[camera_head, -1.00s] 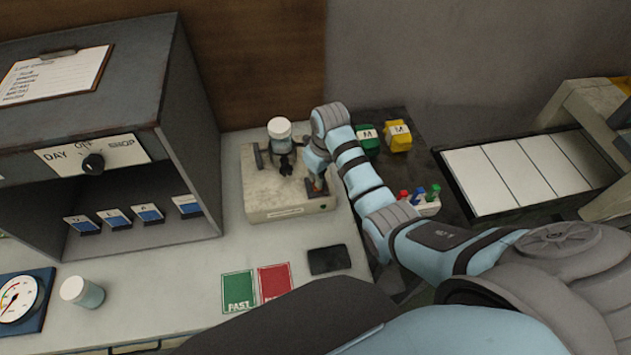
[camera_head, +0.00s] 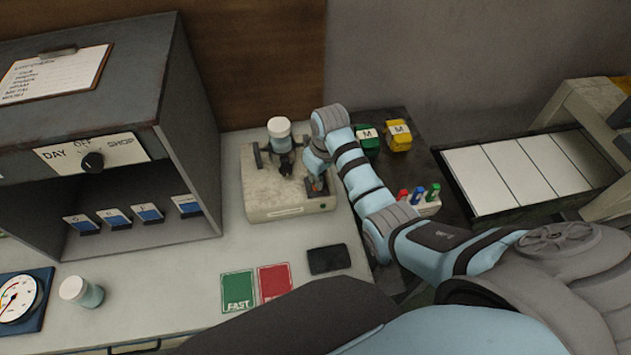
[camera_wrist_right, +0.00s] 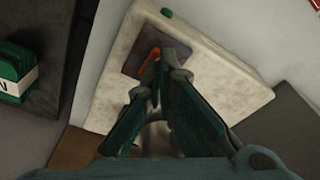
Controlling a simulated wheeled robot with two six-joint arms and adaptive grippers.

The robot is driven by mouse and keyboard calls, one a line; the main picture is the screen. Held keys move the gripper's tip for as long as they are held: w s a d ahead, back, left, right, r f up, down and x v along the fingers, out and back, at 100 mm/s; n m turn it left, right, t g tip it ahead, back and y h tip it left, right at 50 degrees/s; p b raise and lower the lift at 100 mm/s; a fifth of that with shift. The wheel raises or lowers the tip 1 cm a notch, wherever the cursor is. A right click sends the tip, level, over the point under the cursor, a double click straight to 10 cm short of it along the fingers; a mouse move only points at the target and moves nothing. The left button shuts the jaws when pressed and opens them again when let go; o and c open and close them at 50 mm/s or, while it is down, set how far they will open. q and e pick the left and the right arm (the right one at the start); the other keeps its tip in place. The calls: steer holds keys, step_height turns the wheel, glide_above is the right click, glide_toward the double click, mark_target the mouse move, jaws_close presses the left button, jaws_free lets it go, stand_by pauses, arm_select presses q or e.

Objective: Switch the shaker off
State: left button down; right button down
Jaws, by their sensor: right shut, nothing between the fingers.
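The shaker (camera_head: 268,205) is a worn cream box on the counter, with a white-capped jar (camera_head: 279,134) upright in its black clamp. Its switch sits on a dark plate (camera_head: 313,195) at the right end of the top. In the right wrist view the plate (camera_wrist_right: 135,60) shows an orange part (camera_wrist_right: 150,60), partly hidden behind the fingers, so I cannot tell the switch's position. My right gripper (camera_head: 317,182) is shut and empty, its tips pointing down at the plate. They also show in the right wrist view (camera_wrist_right: 160,75); I cannot tell whether they touch the switch. My left gripper is out of view.
A grey cabinet with a dial (camera_head: 92,161) stands to the left. Green (camera_head: 238,291) and red (camera_head: 275,281) cards and a dark pad (camera_head: 329,259) lie in front of the shaker. Green (camera_head: 367,140) and yellow (camera_head: 397,135) blocks and a bottle rack (camera_head: 428,209) are to the right.

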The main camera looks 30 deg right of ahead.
steer(key=shift+f+b, duration=0.35)
steer(key=shift+f, duration=0.35)
step_height(320, 180, up, 2)
steer(key=shift+r+p, duration=0.2)
steer(key=shift+p, duration=1)
step_height(320, 180, up, 4)
steer(key=shift+f, duration=0.2)
steer(key=shift+r, duration=0.55)
steer(key=shift+f, duration=0.1)
